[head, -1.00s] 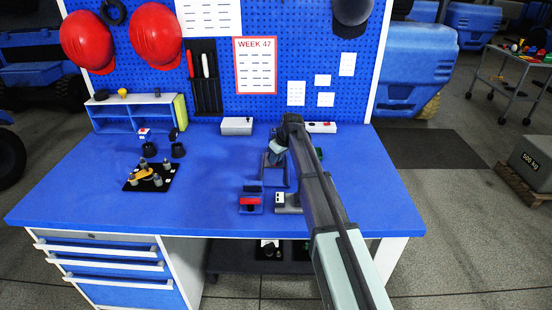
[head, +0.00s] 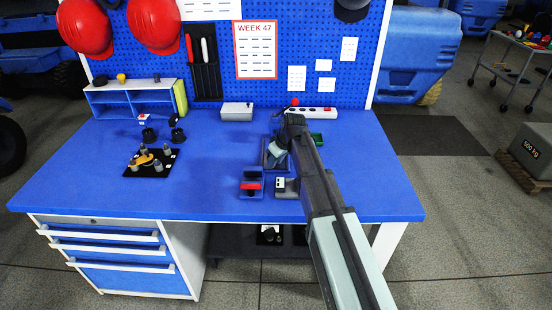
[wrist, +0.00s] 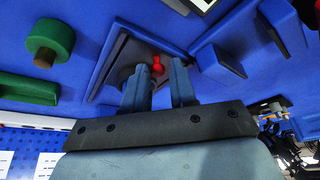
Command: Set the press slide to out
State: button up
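My gripper (wrist: 160,85) is open, its two blue-grey fingers apart with nothing seen held between them. A small red knob (wrist: 157,66) shows just beyond the fingertips, on a dark, frame-like fixture (wrist: 111,62). I cannot tell whether a finger touches the knob. No label shows which part is the press slide or which way is out; the red-knobbed fixture may be it. In the head view my gripper (head: 278,155) hangs over the right half of the blue bench, and my arm hides much of the fixture under it.
A red-topped fixture (head: 251,185) and a grey one with a white block (head: 281,183) stand near the bench's front edge. A green part (wrist: 50,40) and a blue block (wrist: 220,62) flank the gripper. The bench's left front is clear.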

jog(key=o, duration=0.3)
jog(key=shift+r, duration=0.1)
jog(key=v, duration=1.3)
jog(key=shift+s+d+r, duration=0.15)
jog(key=shift+r, duration=0.15)
